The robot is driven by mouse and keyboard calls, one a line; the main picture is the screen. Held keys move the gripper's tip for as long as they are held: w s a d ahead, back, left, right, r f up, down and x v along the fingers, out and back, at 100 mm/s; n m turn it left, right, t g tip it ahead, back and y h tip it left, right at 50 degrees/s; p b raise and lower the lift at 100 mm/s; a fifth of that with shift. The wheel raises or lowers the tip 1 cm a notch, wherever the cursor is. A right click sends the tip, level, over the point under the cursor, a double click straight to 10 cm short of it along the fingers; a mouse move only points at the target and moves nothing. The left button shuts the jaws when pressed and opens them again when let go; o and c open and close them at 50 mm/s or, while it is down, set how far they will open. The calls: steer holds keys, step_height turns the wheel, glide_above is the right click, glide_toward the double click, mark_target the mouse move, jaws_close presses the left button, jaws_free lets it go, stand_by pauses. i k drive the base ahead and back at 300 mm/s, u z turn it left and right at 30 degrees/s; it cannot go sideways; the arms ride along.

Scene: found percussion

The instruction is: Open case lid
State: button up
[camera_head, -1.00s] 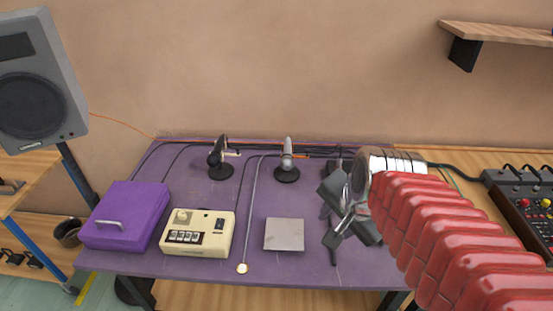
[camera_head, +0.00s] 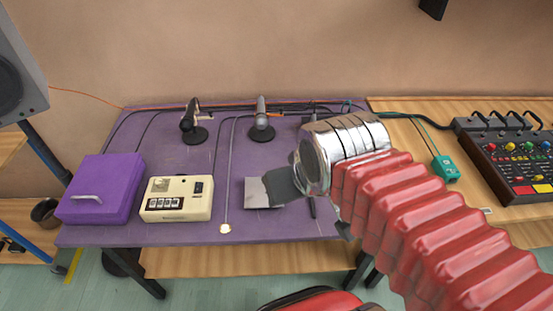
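A purple case (camera_head: 112,183) with its lid shut sits at the left end of the purple-topped table (camera_head: 165,235). A silver handle (camera_head: 87,199) is on its front slope. My gripper (camera_head: 283,187) is over the right part of the table, well to the right of the case and apart from it. My red ribbed arm and shiny metal wrist hide most of the gripper, so its fingers do not show clearly.
A cream box with counter digits (camera_head: 178,200) stands just right of the case. A grey square plate (camera_head: 258,192), a thin rod (camera_head: 225,180) and two small microphones (camera_head: 194,122) (camera_head: 262,120) are on the table. A mixer (camera_head: 512,160) stands at the right. A speaker (camera_head: 15,80) is at the upper left.

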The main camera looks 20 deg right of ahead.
mark_target(101, 187)
steer(key=z, duration=0.55)
steer(key=k, duration=1.35)
steer(key=i, duration=0.85)
steer(key=u, duration=1.3)
steer(key=i, duration=1.1)
steer(key=u, duration=0.5)
